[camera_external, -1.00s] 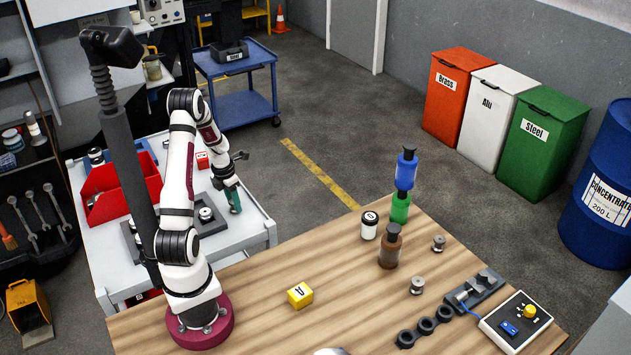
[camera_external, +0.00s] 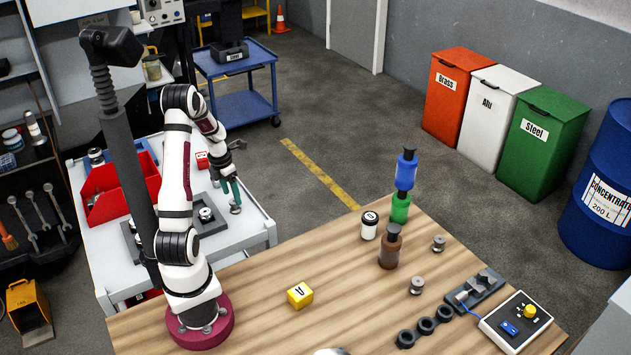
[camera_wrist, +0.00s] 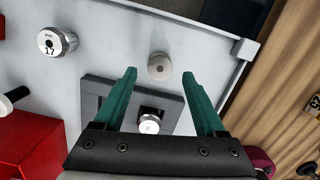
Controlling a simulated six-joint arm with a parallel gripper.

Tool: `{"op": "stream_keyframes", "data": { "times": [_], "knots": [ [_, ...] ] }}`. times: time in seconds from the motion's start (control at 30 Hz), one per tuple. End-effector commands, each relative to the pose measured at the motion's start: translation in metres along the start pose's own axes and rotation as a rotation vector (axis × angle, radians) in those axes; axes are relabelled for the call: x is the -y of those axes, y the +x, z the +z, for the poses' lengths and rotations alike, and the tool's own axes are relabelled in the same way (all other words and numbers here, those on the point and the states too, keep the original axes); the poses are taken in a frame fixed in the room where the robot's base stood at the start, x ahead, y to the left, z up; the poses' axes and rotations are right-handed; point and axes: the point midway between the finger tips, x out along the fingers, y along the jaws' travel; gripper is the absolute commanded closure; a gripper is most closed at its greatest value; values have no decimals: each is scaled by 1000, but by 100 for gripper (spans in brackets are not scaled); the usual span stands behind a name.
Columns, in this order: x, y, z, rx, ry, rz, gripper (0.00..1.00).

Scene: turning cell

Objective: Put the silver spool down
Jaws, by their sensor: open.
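The silver spool (camera_external: 236,209) stands on the white cart top (camera_external: 252,222), just below my fingertips. In the wrist view the spool (camera_wrist: 160,66) shows end-on at the level of the fingertips, between their lines, on bare white surface. My gripper (camera_external: 231,193) has teal fingers, spread apart with nothing held; they also show open in the wrist view (camera_wrist: 159,73). Clear gaps show on both sides of the spool in the wrist view. Another silver spool (camera_wrist: 149,121) sits in the dark grey tray beside it.
The dark grey tray (camera_wrist: 95,92) lies close to the standing spool. A red bin (camera_external: 112,205) stands at the cart's left. A silver cylinder marked 17 (camera_wrist: 50,45) is at the wrist view's upper left. The wooden table (camera_external: 260,270) with bottles and spools is at the right.

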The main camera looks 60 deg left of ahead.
Motion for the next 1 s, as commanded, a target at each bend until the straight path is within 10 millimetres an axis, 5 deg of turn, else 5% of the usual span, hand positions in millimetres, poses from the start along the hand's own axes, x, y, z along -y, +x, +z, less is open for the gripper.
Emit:
{"op": "stream_keyframes", "data": {
  "times": [0.23, 0.47, 0.57, 0.67, 0.73, 0.8, 0.93, 0.97, 1.0],
  "knots": [
    [-1, -63, 0, 3, -2, 3, 27],
    [0, -80, 0, 0, -2, 0, 27],
    [16, -87, 4, -6, 130, -3, 27],
    [82, -112, 9, -31, 704, -17, 27],
    [144, -133, -4, -61, 1323, -42, 27],
    [196, -149, -31, -93, 1959, -78, 27],
    [247, -164, -90, -154, 2966, -170, 27],
    [252, -164, -102, 166, -3115, 194, 27],
    [257, -165, -115, 161, -2908, 198, 27]
  ]
}}
